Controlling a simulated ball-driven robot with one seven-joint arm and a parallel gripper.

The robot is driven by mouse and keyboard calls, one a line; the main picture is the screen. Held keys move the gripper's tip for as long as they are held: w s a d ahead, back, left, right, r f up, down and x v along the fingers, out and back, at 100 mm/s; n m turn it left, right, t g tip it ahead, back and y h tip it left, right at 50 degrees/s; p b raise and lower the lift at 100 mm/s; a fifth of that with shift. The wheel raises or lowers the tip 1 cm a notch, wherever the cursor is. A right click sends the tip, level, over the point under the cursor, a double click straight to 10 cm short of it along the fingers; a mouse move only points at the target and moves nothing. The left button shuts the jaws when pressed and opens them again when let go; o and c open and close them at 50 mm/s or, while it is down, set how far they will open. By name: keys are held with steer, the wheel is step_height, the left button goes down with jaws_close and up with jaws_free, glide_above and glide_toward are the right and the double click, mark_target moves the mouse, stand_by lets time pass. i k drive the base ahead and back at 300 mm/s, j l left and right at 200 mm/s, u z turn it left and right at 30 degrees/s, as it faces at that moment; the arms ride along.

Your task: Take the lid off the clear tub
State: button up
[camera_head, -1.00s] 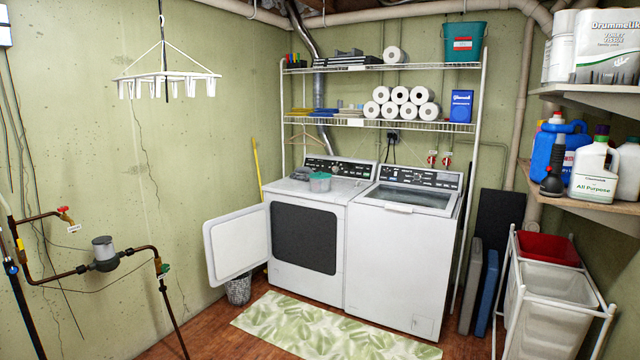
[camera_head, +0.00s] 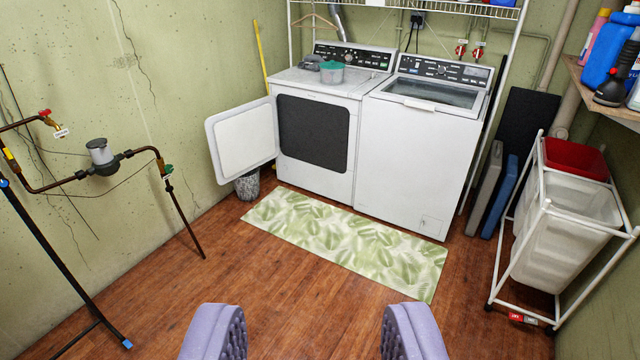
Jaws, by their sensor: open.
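The lid sits on the tub. My gripper (camera_head: 314,335) shows at the bottom of the view as two purple padded fingers, wide apart with nothing between them. It is far from the tub, with open floor and the leaf-pattern mat between them.
The left machine (camera_head: 318,95) has its door (camera_head: 243,140) swung open to the left. A grey cloth (camera_head: 311,63) lies beside the tub. A leaf-pattern mat (camera_head: 345,240) lies before the machines. Pipes (camera_head: 60,185) stand at left, a hamper rack (camera_head: 560,245) at right. The wooden floor is clear.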

mark_target(331, 65)
steer(key=i, duration=3.35)
steer(key=i+l, duration=0.1)
steer(key=i, duration=1.6)
steer(key=i+u, duration=0.1)
steer(key=i, duration=1.55)
